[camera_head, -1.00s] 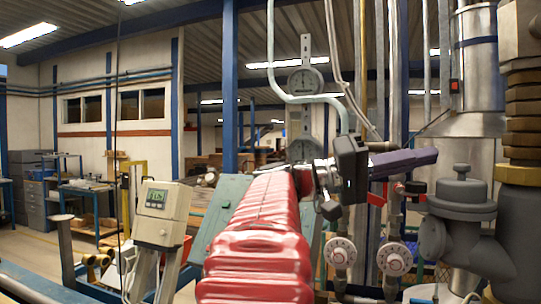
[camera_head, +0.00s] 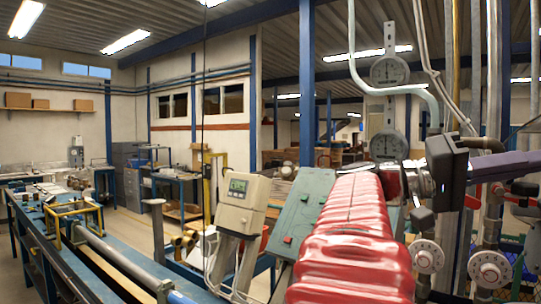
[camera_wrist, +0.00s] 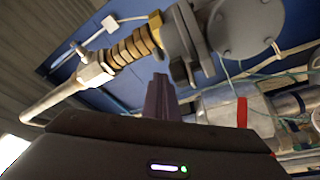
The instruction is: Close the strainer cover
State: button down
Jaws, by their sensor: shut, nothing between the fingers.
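My gripper shows in the wrist view (camera_wrist: 160,82) with its purple fingers together and nothing between them. In the head view its purple fingers (camera_head: 505,166) point to the right and run out at the picture edge, so their tips are hidden there. In the wrist view, a grey flanged body with a round cover-like face (camera_wrist: 243,28) lies beyond the fingers, up and to the right, apart from them in the picture. It looks like the strainer, but I cannot tell whether its cover is open. The strainer is not in the head view now.
A brass ribbed fitting (camera_wrist: 132,46) joins a pale pipe at upper left in the wrist view. Dial gauges (camera_head: 389,70) and round meters (camera_head: 488,269) stand by pipes at right. A display box (camera_head: 243,204) and a long bench (camera_head: 62,236) are at left.

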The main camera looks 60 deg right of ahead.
jog(key=shift+r, duration=0.1)
jog(key=w, duration=0.9)
jog(key=shift+w+r, duration=0.2)
jog(key=shift+w, duration=0.05)
dwell(0.3)
dwell(0.7)
